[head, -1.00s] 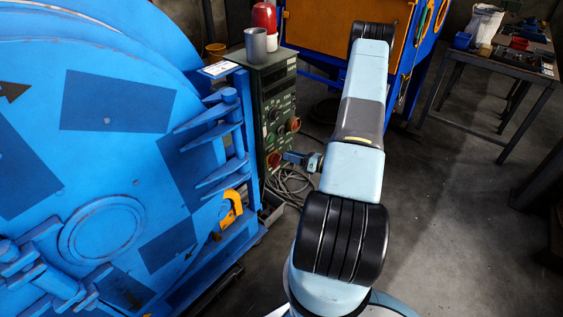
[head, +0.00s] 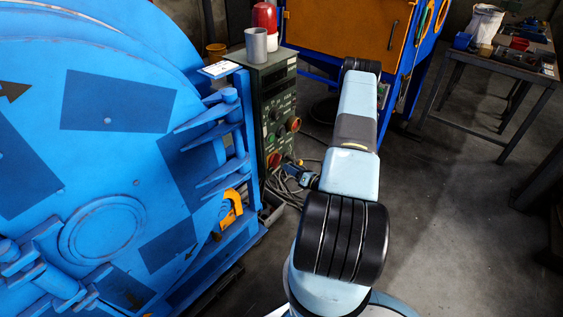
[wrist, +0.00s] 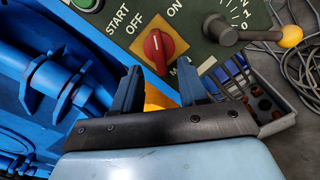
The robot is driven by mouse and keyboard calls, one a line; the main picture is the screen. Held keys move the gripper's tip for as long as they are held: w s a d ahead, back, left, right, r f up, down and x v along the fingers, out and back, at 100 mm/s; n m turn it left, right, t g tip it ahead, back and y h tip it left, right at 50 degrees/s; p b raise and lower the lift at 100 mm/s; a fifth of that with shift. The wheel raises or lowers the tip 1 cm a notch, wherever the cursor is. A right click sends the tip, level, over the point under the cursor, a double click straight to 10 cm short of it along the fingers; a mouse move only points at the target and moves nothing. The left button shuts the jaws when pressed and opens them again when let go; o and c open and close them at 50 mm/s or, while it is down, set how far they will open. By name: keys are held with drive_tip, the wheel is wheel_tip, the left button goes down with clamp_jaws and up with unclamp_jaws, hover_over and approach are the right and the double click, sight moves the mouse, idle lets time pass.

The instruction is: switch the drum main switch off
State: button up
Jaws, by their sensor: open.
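The main switch is a red rotary knob on a yellow plate (wrist: 158,45), with OFF and ON lettered above it in the wrist view. In the head view the red knob (head: 274,159) is low on the dark green control cabinet (head: 262,110). My gripper (wrist: 160,82) is open, with its two blue fingers apart and nothing between them. The knob lies just beyond the fingertips, roughly in line with the gap. In the head view my gripper (head: 291,168) is beside the knob, to its lower right. I cannot tell whether it touches.
A black lever with a yellow ball end (wrist: 291,36) sticks out right of the knob. A green START button (wrist: 82,3) is at upper left. Blue drum hinge parts (wrist: 60,80) stand close on the left. Loose cables (head: 283,188) and a grey bin (wrist: 262,95) are below the cabinet.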

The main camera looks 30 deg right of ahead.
sight(276, 161)
drive_tip(key=x, duration=0.7)
